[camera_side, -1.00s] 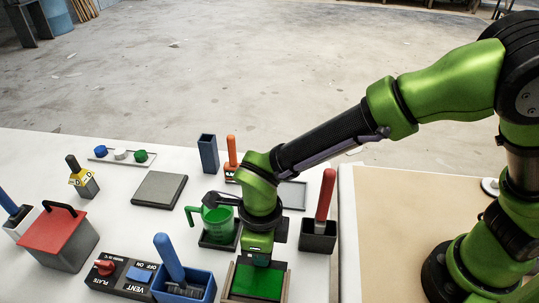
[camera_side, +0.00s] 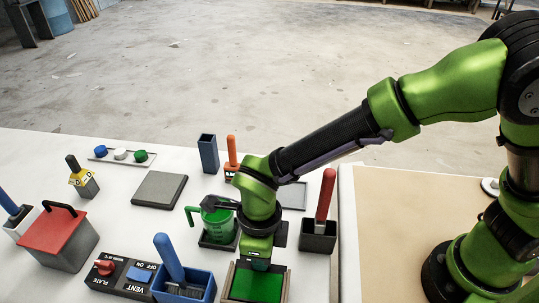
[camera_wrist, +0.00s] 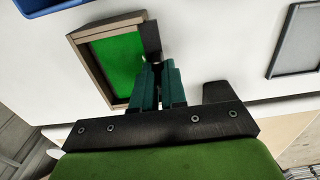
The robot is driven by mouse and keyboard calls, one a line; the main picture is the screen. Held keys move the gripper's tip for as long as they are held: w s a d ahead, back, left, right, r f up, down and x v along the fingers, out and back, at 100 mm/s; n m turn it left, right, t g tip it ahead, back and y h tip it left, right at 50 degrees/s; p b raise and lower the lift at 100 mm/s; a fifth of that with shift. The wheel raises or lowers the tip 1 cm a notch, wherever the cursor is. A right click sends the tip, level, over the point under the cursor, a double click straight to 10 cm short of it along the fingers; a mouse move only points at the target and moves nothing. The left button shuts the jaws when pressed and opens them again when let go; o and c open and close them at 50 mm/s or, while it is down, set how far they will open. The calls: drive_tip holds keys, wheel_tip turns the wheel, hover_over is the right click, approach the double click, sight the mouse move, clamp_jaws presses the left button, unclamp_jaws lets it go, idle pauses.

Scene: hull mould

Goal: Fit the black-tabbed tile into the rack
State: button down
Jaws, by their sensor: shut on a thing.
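The green tile (camera_side: 257,287) lies within the wooden-walled rack (camera_side: 226,284) at the bottom edge of the side view. In the wrist view the green tile (camera_wrist: 116,62) shows inside the rack's brown walls (camera_wrist: 90,70). Its black tab (camera_wrist: 151,40) stands at the tile's right side, at my fingertips. My gripper (camera_wrist: 158,68) is shut on the tab. In the side view my gripper (camera_side: 258,262) is just above the tile's far edge. My fingers hide part of the tile, and I cannot tell whether it lies fully flat.
A green jug (camera_side: 217,222) stands close to the left of my wrist. A blue bin with a brush (camera_side: 198,283) is left of the rack. A black holder with a red handle (camera_side: 318,238) is at the right. A grey frame (camera_wrist: 298,40) shows in the wrist view.

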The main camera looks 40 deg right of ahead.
drive_tip(key=shift+s+a, duration=0.2)
drive_tip(key=shift+a, duration=0.05)
idle(0.4)
drive_tip(key=c, duration=1.1)
unclamp_jaws()
wheel_tip(320, 180, up, 17)
